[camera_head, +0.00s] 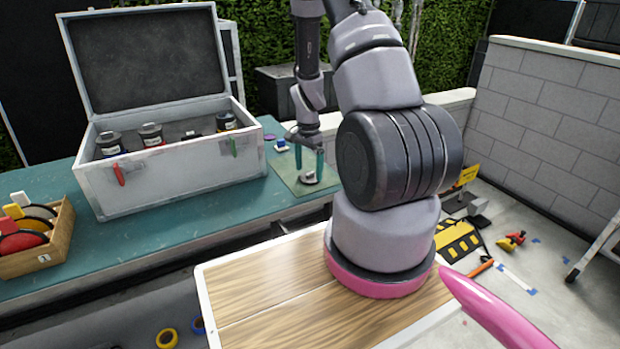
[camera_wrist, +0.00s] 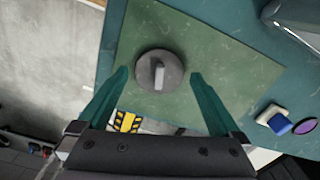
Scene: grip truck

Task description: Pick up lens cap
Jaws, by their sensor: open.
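The lens cap is most likely the round dark grey disc (camera_wrist: 149,67) with a light raised grip on top, lying on a green mat (camera_wrist: 208,58) in the wrist view. It also shows small in the head view (camera_head: 309,178). My gripper (camera_wrist: 158,78) is open, its two teal fingers on either side of the disc and apart from it in the picture. In the head view my gripper (camera_head: 309,165) points down over the mat. How high the fingertips are above the mat is hard to tell.
The mat lies on a teal bench (camera_head: 180,215). A large open case (camera_head: 175,165) with several lens-like items stands left of my gripper. A wooden box (camera_head: 50,255) of tape rolls is farther left. A small white-and-blue object (camera_wrist: 275,120) and a purple disc (camera_wrist: 305,126) lie beside the mat.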

